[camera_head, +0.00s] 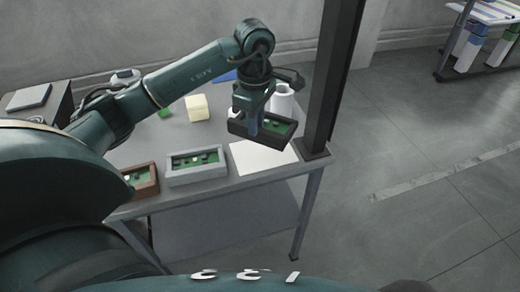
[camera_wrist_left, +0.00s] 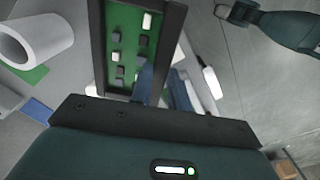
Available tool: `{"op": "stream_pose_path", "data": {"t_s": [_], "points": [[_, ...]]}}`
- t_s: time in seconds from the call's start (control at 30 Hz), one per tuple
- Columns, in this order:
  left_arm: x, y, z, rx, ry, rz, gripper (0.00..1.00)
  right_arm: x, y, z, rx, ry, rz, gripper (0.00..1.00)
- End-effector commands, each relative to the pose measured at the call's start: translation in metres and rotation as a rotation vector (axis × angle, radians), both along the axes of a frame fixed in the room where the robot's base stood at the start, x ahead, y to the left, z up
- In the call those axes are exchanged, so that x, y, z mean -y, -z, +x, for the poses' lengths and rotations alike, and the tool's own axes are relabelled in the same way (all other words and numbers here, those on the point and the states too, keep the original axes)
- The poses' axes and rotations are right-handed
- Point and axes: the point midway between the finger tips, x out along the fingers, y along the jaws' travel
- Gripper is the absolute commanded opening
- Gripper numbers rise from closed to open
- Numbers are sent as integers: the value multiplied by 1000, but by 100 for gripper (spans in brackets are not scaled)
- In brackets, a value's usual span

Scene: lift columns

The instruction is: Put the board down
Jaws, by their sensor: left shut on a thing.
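My left gripper (camera_head: 257,127) is shut on a board in a black frame (camera_head: 283,139), near the table's right end. The board has a green face with small dark and white parts; it also shows close up in the left wrist view (camera_wrist_left: 115,45). In the head view the board overlaps the back edge of a white sheet (camera_head: 265,160) on the table. I cannot tell how far it is above the surface. My right gripper is not identifiable in either view.
A grey-framed board (camera_head: 197,176) and a brown-framed board (camera_head: 146,187) lie left of the sheet on the table (camera_head: 235,186). A dark post (camera_head: 330,80) stands at the right corner. A white cylinder (camera_head: 282,100) and a cream block (camera_head: 197,108) are behind.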

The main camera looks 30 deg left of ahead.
Motion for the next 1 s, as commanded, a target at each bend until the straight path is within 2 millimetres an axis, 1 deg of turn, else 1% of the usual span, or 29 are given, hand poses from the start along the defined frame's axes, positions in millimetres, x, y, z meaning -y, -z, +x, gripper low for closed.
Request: {"op": "stream_pose_path", "data": {"t_s": [0.03,0.13,0.2,0.37,0.53,0.6,0.83,0.97,1.0], "points": [[0,11,-1,-6,0,-1,0,0,-3,1,2,4,2,36],[1,29,-1,-4,1,-1,0,0,-4,1,4,7,2,36],[1,36,-1,-2,2,-2,0,0,-5,2,4,7,1,36],[0,48,0,0,3,-1,0,0,-5,2,5,6,-1,36],[1,72,-1,-2,3,-2,0,-1,-6,1,5,4,-3,36],[0,78,-1,0,4,-1,0,-1,-6,1,3,2,-5,36],[0,79,0,3,5,-1,0,-1,-3,0,1,-6,-11,36],[0,84,0,3,5,-1,0,-1,1,0,0,-8,-8,36],[0,82,0,2,5,-1,21,-1,-1,0,0,-8,-8,36]]}}
